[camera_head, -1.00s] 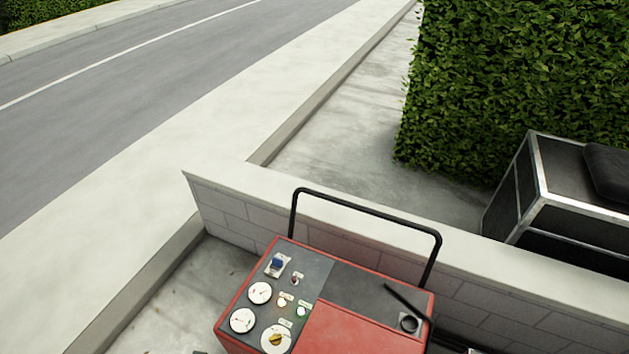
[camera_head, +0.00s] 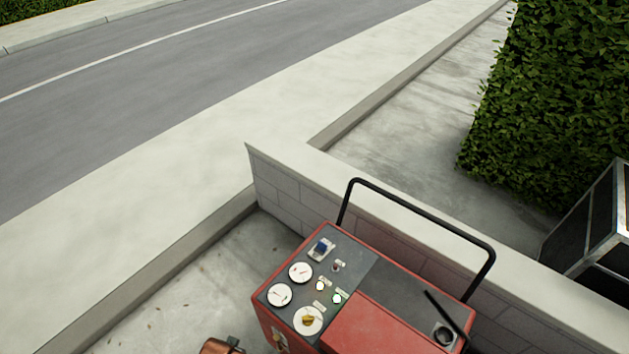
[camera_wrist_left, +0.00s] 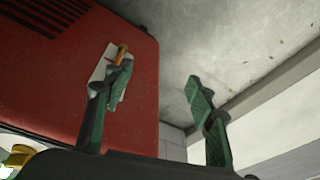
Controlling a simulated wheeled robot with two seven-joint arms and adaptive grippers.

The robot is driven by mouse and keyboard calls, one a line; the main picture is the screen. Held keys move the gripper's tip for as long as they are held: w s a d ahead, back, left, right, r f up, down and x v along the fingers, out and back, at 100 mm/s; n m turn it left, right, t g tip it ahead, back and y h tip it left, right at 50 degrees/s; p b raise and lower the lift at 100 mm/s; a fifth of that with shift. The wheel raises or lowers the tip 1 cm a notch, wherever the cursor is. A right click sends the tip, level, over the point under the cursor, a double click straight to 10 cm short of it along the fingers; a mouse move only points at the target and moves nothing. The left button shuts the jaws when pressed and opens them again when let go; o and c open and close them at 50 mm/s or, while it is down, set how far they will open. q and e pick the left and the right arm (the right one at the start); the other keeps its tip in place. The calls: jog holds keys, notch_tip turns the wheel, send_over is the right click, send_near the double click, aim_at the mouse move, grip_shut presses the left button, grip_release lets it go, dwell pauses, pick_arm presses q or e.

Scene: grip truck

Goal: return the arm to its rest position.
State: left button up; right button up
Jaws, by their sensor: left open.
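My left gripper (camera_wrist_left: 158,75) shows in the left wrist view, its two green fingers spread apart with nothing between them. Its left finger overlaps a pale plate with an orange part (camera_wrist_left: 122,54) on the red side of the machine. Whether it touches cannot be told. The red machine (camera_head: 365,330) stands low in the head view, with gauges, a yellow knob (camera_head: 308,320) and a black handle bar (camera_head: 425,212). Neither of my arms shows in the head view.
A low block wall (camera_head: 290,190) runs close behind the machine. A brown object with a dark strap (camera_head: 217,347) is cut off at the bottom edge. A black case (camera_head: 585,235) and hedge (camera_head: 560,110) are at right. Pavement left of the machine is mostly clear.

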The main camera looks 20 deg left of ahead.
pick_arm(q)
notch_tip(320, 180, down, 13)
jog(key=s, duration=0.3)
jog(key=s+f+m+g, duration=0.1)
jog(key=s+f+g, duration=0.1)
jog(key=s+f, duration=1.7)
jog(key=shift+d+f, duration=0.15)
jog(key=shift+d, duration=0.3)
jog(key=shift+s+f, duration=0.15)
jog(key=shift+s, duration=0.4)
jog(key=shift+c, duration=0.2)
